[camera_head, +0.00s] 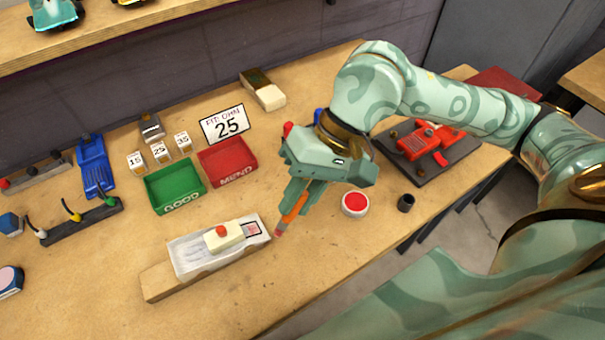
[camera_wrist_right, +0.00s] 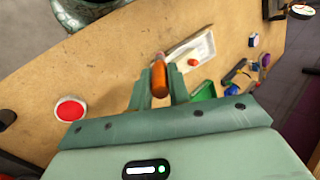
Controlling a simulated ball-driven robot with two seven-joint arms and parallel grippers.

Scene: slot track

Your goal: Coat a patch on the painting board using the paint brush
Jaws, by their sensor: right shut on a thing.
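My right gripper (camera_head: 296,204) is shut on the paint brush (camera_head: 297,207), which has an orange handle and a reddish tip pointing down and left. The brush tip is just right of the near-right end of the white painting board (camera_head: 193,258); I cannot tell whether it touches the table. The board has a small black-outlined patch (camera_head: 253,229), pinkish inside, at its right end. In the right wrist view the brush (camera_wrist_right: 158,78) sits between the fingers, with the board (camera_wrist_right: 197,48) beyond. A red paint pot (camera_head: 355,204) stands right of the gripper. My left gripper is not in view.
A cream block with a red knob (camera_head: 222,235) sits on the board. Behind are a green GOOD tray (camera_head: 176,189) and a red MEND tray (camera_head: 229,163). A dark cup (camera_head: 405,203) stands near the table's front edge.

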